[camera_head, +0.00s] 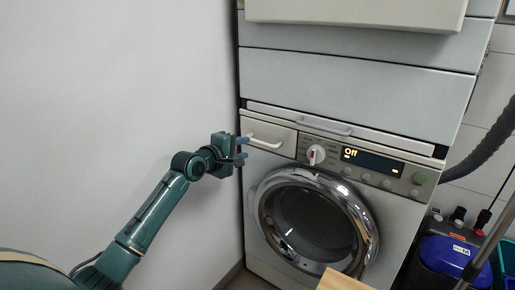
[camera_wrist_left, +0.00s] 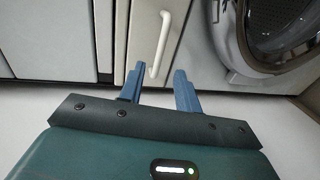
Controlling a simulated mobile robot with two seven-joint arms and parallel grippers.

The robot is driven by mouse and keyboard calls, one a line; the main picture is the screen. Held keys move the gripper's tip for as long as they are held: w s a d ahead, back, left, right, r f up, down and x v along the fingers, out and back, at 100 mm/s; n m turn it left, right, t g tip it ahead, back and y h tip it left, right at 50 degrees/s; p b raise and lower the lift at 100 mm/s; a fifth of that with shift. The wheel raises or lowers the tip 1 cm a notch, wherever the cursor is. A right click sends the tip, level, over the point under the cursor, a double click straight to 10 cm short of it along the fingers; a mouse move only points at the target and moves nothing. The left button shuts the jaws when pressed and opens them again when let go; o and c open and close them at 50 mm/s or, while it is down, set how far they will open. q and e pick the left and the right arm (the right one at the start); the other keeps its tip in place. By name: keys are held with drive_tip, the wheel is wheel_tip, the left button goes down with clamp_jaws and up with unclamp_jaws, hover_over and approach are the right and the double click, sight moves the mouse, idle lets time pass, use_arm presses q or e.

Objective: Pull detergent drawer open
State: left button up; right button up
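The detergent drawer (camera_head: 278,136) is at the upper left of the dryer's front panel and looks closed, with a white bar handle (camera_head: 264,143). In the left wrist view the white handle (camera_wrist_left: 160,45) runs between and ahead of my finger tips. My left gripper (camera_head: 243,148) is open, its two blue fingers one above the other just left of the handle. In the left wrist view the left gripper (camera_wrist_left: 157,88) shows its fingers spread on either side of the handle's near end, not closed on it. My right gripper is not in view.
The dryer's round chrome door (camera_head: 315,222) is below the drawer, beside a dial (camera_head: 316,154) and a display reading Off (camera_head: 373,162). A white wall (camera_head: 120,100) is close behind my left arm. A wooden piece (camera_head: 342,281) is at the bottom. A blue-lidded container (camera_head: 447,257) stands at right.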

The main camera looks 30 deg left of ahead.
sight(259, 143)
use_arm(q)
drive_tip(key=b+x, duration=0.2)
drive_tip(key=x, duration=0.4)
drive_tip(key=shift+w+f, duration=0.15)
drive_tip(key=shift+x, duration=0.9)
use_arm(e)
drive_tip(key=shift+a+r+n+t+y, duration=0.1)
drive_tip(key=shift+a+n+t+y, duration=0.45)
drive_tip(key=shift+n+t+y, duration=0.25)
use_arm(q)
drive_tip(key=shift+c, duration=0.2)
clamp_jaws()
